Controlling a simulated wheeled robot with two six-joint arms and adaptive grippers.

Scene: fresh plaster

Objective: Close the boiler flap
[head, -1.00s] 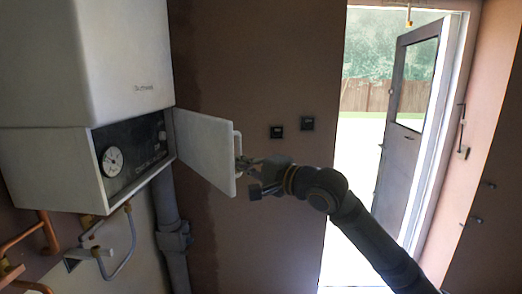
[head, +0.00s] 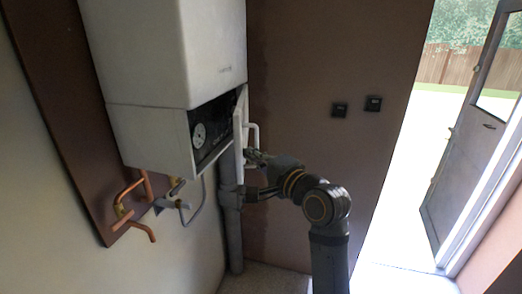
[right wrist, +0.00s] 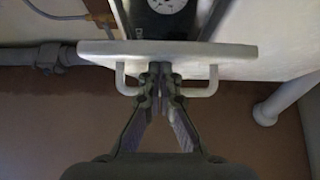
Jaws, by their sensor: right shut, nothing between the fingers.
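The white boiler flap (head: 239,135) stands open at the right end of the boiler's dark control panel (head: 212,128). In the head view it shows nearly edge-on, as a narrow strip. Its white bracket handle (head: 254,128) faces right. In the right wrist view the flap (right wrist: 225,49) is a thin horizontal slab, with the handle (right wrist: 206,91) towards me. My right gripper (head: 250,158) is at the handle. Its fingertips (right wrist: 160,75) are shut together with nothing between them, at the middle of the handle, hiding part of its bar. I cannot tell whether they touch it. My left gripper is not in view.
The white boiler (head: 170,55) hangs on the wall above. Copper pipes (head: 133,190) and a grey drain pipe (head: 232,235) run below it. Two dark switches (head: 340,109) are on the brown wall. An open door (head: 470,130) is at the right.

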